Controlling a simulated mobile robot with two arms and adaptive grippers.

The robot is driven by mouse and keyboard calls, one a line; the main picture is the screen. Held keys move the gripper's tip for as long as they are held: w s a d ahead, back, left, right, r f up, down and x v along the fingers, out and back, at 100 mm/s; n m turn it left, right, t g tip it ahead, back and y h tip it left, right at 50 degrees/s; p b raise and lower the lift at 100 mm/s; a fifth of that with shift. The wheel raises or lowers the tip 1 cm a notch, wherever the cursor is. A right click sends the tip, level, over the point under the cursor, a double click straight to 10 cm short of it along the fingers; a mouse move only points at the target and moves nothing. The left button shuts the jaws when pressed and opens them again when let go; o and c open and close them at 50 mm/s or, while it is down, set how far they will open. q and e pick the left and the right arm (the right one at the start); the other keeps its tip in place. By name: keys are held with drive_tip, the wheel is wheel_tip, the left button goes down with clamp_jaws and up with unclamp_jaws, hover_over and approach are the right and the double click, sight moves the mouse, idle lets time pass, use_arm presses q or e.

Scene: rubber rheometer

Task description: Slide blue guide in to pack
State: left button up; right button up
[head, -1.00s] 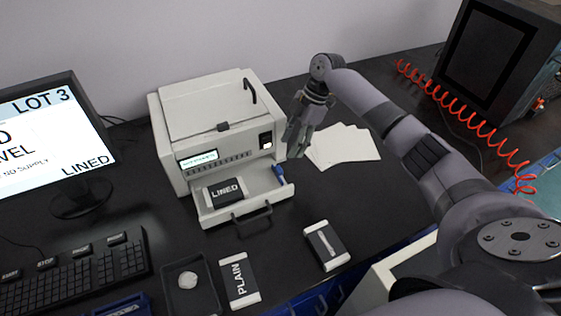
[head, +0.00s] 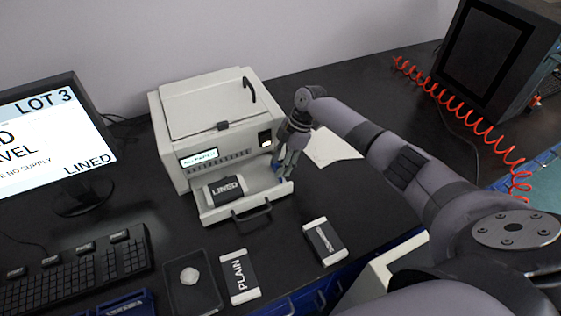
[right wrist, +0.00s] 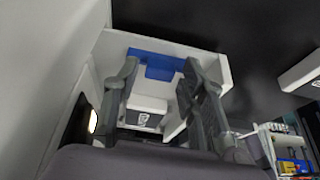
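The blue guide (right wrist: 160,64) lies in the open drawer (head: 225,215) of the white machine. In the head view it is mostly hidden behind my right gripper. The pack marked LINED (head: 226,190) lies in the left part of the drawer, apart from the guide; its end shows in the right wrist view (right wrist: 146,111). My right gripper (head: 283,174) points down at the drawer's right end, over the guide. In the right wrist view its fingers (right wrist: 159,68) are spread, with the guide between or just beyond their tips; contact is unclear. My left gripper is out of view.
The white machine (head: 207,115) stands behind the drawer. A pack marked PLAIN (head: 239,277), another dark pack (head: 325,241) and a black tray (head: 193,300) lie in front. White sheets (head: 335,147) lie right of the gripper. A monitor (head: 50,140) and keyboard (head: 75,265) are at left.

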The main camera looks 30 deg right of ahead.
clamp_jaws()
idle(0.4)
